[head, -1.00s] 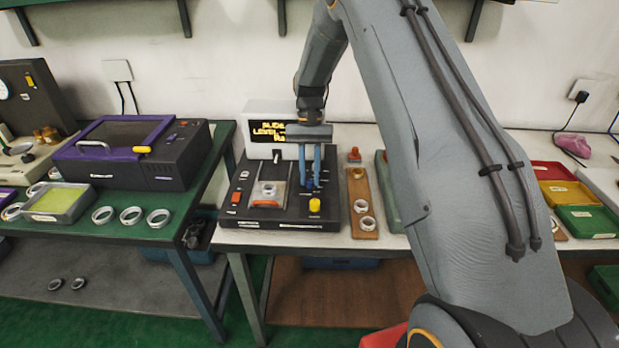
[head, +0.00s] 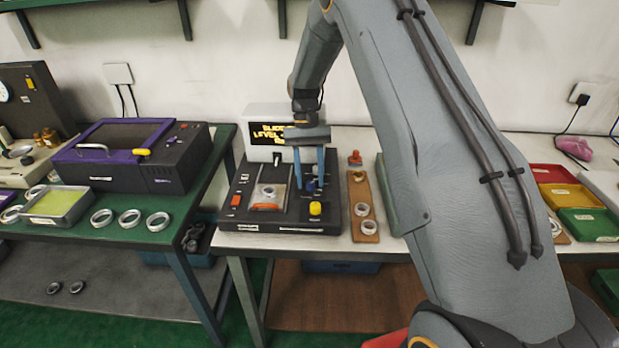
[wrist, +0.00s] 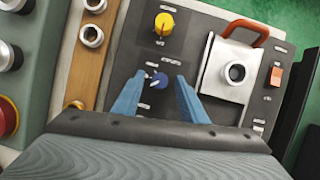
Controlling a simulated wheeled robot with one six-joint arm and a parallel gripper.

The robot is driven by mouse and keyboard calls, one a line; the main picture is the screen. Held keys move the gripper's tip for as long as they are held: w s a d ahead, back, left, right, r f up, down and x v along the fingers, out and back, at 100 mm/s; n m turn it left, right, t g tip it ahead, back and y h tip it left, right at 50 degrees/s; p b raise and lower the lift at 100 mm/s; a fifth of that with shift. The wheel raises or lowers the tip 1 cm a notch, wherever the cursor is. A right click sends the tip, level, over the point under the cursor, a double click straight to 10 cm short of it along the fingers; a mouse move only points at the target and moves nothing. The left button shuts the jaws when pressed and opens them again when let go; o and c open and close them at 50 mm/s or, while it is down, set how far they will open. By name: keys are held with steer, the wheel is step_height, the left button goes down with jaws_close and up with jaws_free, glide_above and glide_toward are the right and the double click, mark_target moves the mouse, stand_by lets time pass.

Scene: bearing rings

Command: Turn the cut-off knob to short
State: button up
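The black test device (head: 330,218) stands on the white bench and carries two knobs, a yellow one (head: 316,208) at its front and a small dark blue one (wrist: 159,81). I cannot read which is labelled cut-off. My gripper (head: 310,188) points down over the device. In the wrist view its two blue fingers (wrist: 156,92) are apart, with the blue knob between and slightly beyond their tips. The blue knob has a pale pointer mark; its setting is too small to read. The yellow knob (wrist: 164,24) is clear of the fingers.
A ring (wrist: 236,72) sits in the device's plate with a red handle, beside the fingers. A wooden strip with rings (head: 372,237) lies to the right. A display (head: 268,133) with yellow text stands behind. The purple-lidded machine (head: 140,160) is on the left table.

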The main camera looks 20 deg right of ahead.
steer(key=b+v, duration=0.2)
steer(key=v, duration=0.5)
steer(key=shift+r, duration=0.35)
steer(key=s+f+n+t, duration=0.1)
steer(key=s+t, duration=0.4)
steer(key=s, duration=2.3)
steer(key=shift+s+a+n, duration=0.2)
steer(key=shift+s+n, duration=0.1)
steer(key=shift+n, duration=0.3)
